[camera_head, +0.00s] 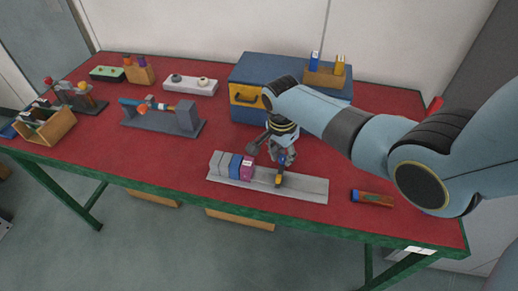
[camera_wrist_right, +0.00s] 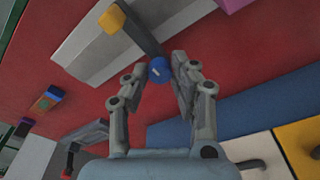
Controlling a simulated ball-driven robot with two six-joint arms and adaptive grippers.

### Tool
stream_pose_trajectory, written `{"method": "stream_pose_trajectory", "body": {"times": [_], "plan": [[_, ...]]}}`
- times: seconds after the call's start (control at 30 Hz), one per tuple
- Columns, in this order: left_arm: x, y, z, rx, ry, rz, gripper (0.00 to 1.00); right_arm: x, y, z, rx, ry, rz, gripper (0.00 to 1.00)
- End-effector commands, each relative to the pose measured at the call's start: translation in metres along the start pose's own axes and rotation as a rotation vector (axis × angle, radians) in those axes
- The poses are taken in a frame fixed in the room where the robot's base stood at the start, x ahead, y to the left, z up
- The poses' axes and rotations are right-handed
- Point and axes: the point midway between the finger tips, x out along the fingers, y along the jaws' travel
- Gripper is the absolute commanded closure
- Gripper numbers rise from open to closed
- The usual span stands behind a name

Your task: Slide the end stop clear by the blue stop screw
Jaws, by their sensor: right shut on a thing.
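The end stop (camera_head: 279,181) is a dark bar with a yellow end, lying across the grey rail (camera_head: 308,186) right of the blocks. In the right wrist view the end stop (camera_wrist_right: 138,36) runs from its yellow tip toward my fingers. The blue stop screw (camera_wrist_right: 158,70) is a round knob at its near end and also shows in the head view (camera_head: 282,159). My right gripper (camera_wrist_right: 158,72) is shut on the blue stop screw, one finger on each side. In the head view my right gripper (camera_head: 283,155) reaches down behind the rail. My left gripper is not in view.
Grey, blue and magenta blocks (camera_head: 231,165) sit on the rail's left part, a gap from the end stop. A blue cabinet (camera_head: 252,68) stands behind. A brown tube (camera_head: 374,198) lies right of the rail. The rail's right part is bare.

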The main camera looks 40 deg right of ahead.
Motion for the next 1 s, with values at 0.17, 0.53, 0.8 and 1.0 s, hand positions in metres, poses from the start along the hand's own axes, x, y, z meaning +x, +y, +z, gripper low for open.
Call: {"method": "stream_pose_trajectory", "body": {"times": [0.17, 0.53, 0.8, 1.0], "plan": [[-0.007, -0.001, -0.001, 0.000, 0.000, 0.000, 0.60, -0.001, 0.008, -0.006, 0.000, 0.001, 0.001, 0.94], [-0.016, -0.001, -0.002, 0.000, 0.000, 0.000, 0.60, 0.001, 0.020, -0.014, 0.000, 0.001, 0.000, 0.71], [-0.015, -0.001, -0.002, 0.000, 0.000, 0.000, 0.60, 0.002, 0.020, -0.013, 0.000, 0.000, 0.000, 0.48], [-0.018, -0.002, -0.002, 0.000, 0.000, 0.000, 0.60, -0.001, 0.020, -0.014, 0.000, 0.000, 0.000, 0.48]]}}
